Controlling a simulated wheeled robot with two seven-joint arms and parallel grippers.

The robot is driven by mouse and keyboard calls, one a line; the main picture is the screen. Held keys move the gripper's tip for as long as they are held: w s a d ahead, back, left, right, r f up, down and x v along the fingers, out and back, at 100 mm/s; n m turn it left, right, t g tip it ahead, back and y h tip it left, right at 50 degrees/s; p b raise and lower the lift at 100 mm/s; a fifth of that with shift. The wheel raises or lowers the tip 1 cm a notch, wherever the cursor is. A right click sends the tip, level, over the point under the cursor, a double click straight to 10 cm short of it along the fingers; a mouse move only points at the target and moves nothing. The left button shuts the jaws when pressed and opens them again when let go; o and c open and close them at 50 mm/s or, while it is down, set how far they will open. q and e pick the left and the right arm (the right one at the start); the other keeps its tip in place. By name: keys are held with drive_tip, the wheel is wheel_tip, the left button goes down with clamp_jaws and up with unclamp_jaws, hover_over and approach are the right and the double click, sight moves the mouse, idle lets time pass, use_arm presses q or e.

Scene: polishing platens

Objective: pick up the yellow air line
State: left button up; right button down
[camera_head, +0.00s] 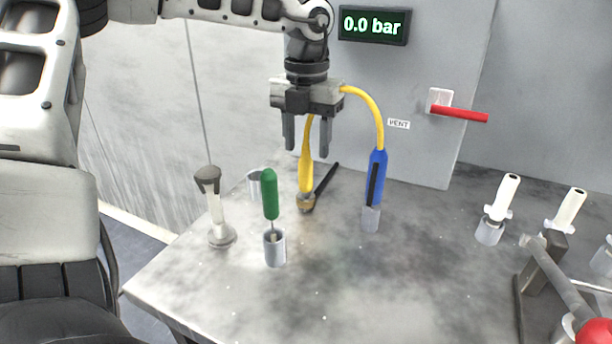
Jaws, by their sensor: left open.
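The yellow air line (306,165) stands on the table with a brass-coloured fitting at its lower end. A thin yellow hose curves from behind my left gripper over to the right and down to a blue handle (376,178), which stands in a grey holder. My left gripper (305,152) points down from above with its two fingers apart. In the picture the upper part of the yellow line shows between the fingers; whether it touches either finger I cannot tell. The gripper body hides part of the hose. My right gripper is not in view.
A green-handled tool (269,195) stands in a metal cup front left, close to the yellow line. A red lever (459,113) sticks out from the grey panel. White-handled items (502,199) stand at right. The front middle of the table is clear.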

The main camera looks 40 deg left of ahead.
sight(305, 160)
use_arm(q)
drive_tip(key=shift+a+f+p, duration=0.2)
drive_tip(key=shift+f+p, duration=0.2)
drive_tip(key=shift+f, duration=2.5)
clamp_jaws()
